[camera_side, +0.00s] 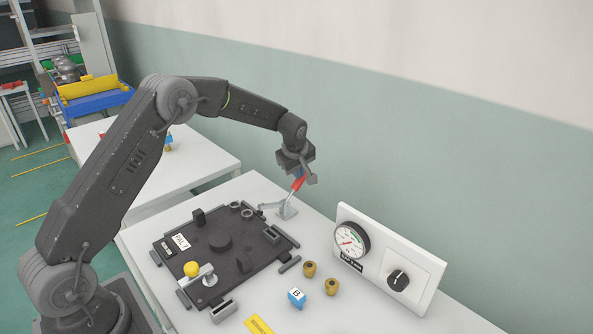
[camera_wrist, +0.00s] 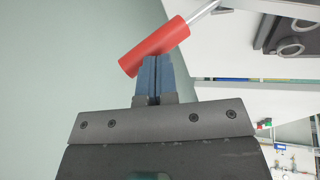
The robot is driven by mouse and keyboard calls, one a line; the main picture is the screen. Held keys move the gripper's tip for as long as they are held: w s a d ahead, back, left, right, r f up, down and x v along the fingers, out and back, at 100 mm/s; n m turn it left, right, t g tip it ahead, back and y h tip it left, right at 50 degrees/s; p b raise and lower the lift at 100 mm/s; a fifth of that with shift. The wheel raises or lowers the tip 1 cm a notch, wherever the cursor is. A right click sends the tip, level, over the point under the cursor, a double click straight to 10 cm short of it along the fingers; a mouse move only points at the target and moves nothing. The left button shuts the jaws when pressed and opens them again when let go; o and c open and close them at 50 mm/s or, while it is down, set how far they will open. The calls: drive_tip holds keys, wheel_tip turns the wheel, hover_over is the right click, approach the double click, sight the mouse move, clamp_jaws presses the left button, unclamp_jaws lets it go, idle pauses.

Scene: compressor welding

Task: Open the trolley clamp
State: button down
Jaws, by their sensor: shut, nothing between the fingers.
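The trolley clamp (camera_side: 287,209) stands on the white table at the far corner of the black plate, and its red handle (camera_side: 298,184) points up at a tilt. In the wrist view the red handle (camera_wrist: 155,45) lies slanted across the fingertips, with its metal rod running to the upper right. My gripper (camera_side: 302,173) is just above the handle in the side view. In the wrist view my gripper (camera_wrist: 155,62) has its two blue-grey fingers together, with nothing between them. The fingertips are at the handle's edge; I cannot tell whether they touch it.
The black plate (camera_side: 240,270) carries several fittings and a yellow-knobbed part (camera_side: 192,269). A gauge panel (camera_side: 419,266) stands at the right. A green-and-white wall is behind.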

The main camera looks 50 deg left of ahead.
drive_tip(key=shift+w, duration=0.15)
drive_tip(key=shift+w+f, duration=0.95)
drive_tip(key=shift+w, duration=0.2)
drive_tip(key=shift+w+f, duration=0.9)
drive_tip(key=shift+f, duration=0.25)
drive_tip(key=r, duration=0.4)
drive_tip(key=shift+s+a, duration=0.3)
drive_tip(key=shift+a, duration=0.1)
wheel_tip(320, 180, up, 10)
drive_tip(key=w+d, duration=0.2)
drive_tip(key=shift+w+d+f, duration=0.15)
drive_tip(key=shift+f, duration=0.1)
